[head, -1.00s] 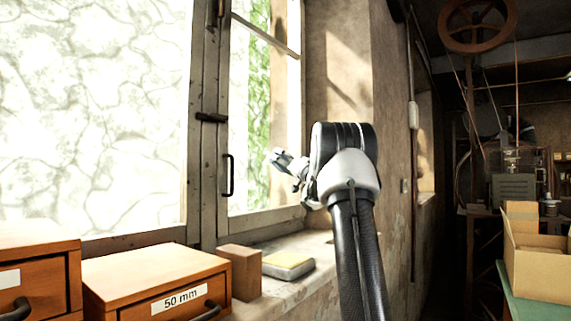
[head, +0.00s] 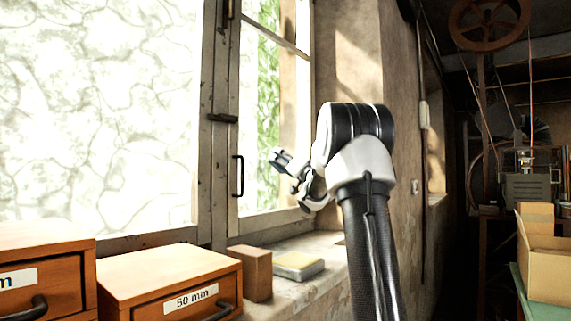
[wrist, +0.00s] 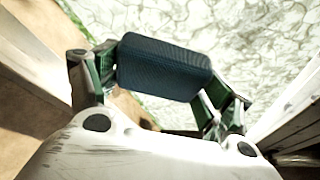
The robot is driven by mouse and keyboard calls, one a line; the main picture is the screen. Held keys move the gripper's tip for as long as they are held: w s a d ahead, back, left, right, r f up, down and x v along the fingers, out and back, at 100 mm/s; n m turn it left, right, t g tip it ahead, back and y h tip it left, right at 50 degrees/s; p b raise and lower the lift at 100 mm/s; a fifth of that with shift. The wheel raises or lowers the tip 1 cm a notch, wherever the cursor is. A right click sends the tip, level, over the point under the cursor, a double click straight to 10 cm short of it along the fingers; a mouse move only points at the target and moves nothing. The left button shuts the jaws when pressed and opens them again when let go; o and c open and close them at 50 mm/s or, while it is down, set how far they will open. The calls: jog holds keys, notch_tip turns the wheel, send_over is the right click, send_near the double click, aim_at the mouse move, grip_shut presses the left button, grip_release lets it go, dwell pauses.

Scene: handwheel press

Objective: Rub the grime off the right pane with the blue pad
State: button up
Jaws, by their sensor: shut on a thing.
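My gripper (head: 281,160) is in front of the right pane (head: 262,115), with its fingers pointing left in the head view. In the wrist view my gripper (wrist: 160,85) is shut on the dark blue pad (wrist: 165,66), which lies across between its two fingers. The pad's broad ribbed side faces the camera. Pale stone-like pattern and bright light show beyond the pad. I cannot tell whether the pad touches the glass. Grime on the right pane cannot be clearly made out; greenery shows through it.
On the sill stand a brown block (head: 250,272) and a yellow-and-grey pad (head: 296,266). Wooden drawer boxes (head: 165,283) are at lower left. The window's handle (head: 238,176) juts from the frame left of my gripper. A rough wall (head: 350,50) rises at right.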

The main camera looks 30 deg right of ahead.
aim_at(257, 158)
jog(key=shift+s+a, duration=0.6)
jog(key=shift+a, duration=1.05)
jog(key=shift+s+a, duration=0.6)
jog(key=shift+a, duration=1.1)
jog(key=shift+s+a, duration=0.6)
jog(key=shift+a, duration=1.05)
jog(key=s+d, duration=0.2)
jog(key=s, duration=0.3)
jog(key=shift+s, duration=0.3)
jog(key=shift+d, duration=0.15)
jog(key=s, duration=0.1)
jog(key=s+d, duration=0.1)
jog(key=shift+s, duration=0.4)
